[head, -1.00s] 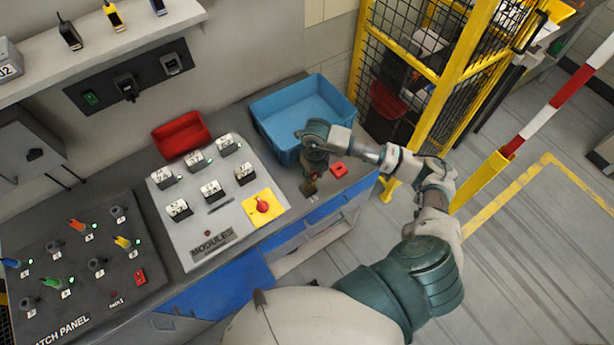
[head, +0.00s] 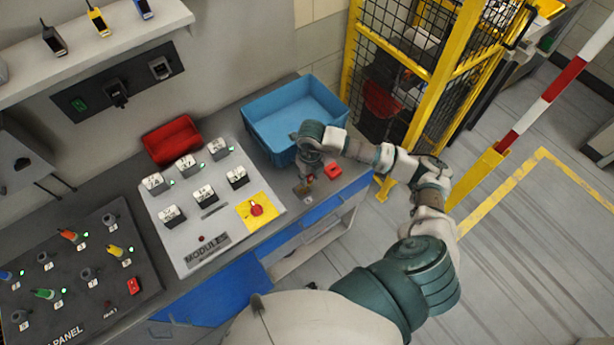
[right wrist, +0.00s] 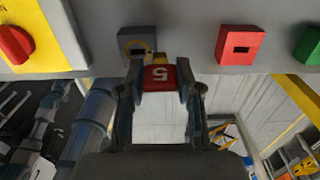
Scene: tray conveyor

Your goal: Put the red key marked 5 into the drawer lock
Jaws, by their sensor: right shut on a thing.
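The red key marked 5 (right wrist: 160,78) is between the fingers of my right gripper (right wrist: 162,85), which is shut on it. A short brass part shows beyond its red head. A grey lock block with a brass ring (right wrist: 136,43) is just ahead and slightly left of the key in the right wrist view. The key looks outside the lock; I cannot tell if they touch. In the head view my right gripper (head: 306,180) points down at the counter's front edge, and its fingers largely hide the key and lock. My left gripper is out of view.
A slotted red block (right wrist: 240,45) and a green block (right wrist: 309,46) are right of the lock in the wrist view. A yellow plate with a red knob (head: 256,211) is left of my gripper. A blue bin (head: 278,138) stands behind it. A yellow-framed cage (head: 420,115) is at right.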

